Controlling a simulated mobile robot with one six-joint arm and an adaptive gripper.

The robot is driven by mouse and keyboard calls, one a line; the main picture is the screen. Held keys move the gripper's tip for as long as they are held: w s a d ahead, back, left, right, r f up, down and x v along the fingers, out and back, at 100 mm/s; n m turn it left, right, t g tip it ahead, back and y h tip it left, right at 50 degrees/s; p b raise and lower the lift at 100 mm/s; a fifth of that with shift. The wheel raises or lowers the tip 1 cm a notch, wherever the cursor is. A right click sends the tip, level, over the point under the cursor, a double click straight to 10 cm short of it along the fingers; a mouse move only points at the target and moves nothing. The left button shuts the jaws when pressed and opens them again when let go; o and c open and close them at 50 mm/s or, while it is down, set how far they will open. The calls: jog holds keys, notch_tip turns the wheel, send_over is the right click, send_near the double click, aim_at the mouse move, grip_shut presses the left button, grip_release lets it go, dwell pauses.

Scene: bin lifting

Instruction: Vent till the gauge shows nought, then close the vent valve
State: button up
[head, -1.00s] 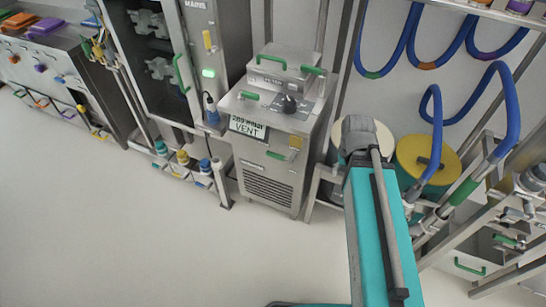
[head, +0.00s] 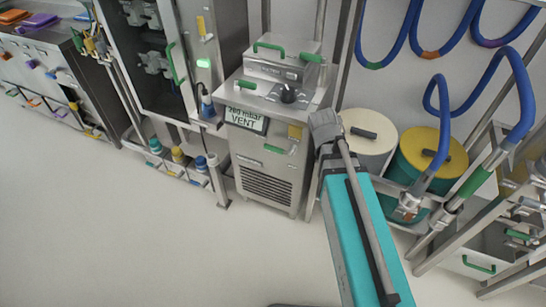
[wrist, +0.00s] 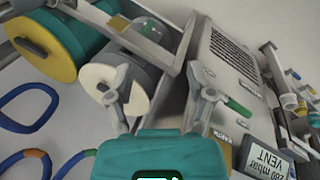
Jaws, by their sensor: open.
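The vent unit is a grey steel cabinet (head: 270,175) below centre-top in the head view. Its tilted display (head: 246,119) reads VENT with a figure near 280 mbar; the wrist view shows the same display (wrist: 267,159) at lower right. A green-handled lever (head: 274,149) sits on the cabinet front below the display. It also shows in the wrist view (wrist: 238,107), right beside my right finger; contact cannot be told. My gripper (wrist: 155,85) is open, with nothing seen between its fingers.
A cream drum (head: 367,150) and a yellow-topped drum (head: 440,142) stand right of the cabinet, with blue hoses (head: 505,95) above. A black knob (head: 288,95) and green handles are on the cabinet top. The floor (head: 120,240) in front is clear.

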jog(key=w+a+f+n+t+h+b, duration=0.2)
jog(key=w+a+f+h+b, duration=0.1)
jog(key=w+a+f+b, duration=0.35)
jog(key=n+t+h+b, duration=0.4)
jog(key=n+t+b, duration=0.3)
jog(key=b, duration=1.4)
send_near(271, 150)
jog(key=s+f+m+t, duration=0.1)
jog(key=s, duration=0.1)
jog(key=shift+s+a+t+h, duration=0.3)
jog(key=shift+a+t, duration=0.2)
jog(key=shift+a, duration=0.35)
jog(key=shift+d+b, duration=0.1)
jog(key=shift+b, duration=0.2)
jog(key=b+x, duration=0.2)
jog(key=x, duration=1.1)
jog(key=shift+w+d+f, duration=0.2)
jog(key=shift+w, duration=0.1)
grip_shut()
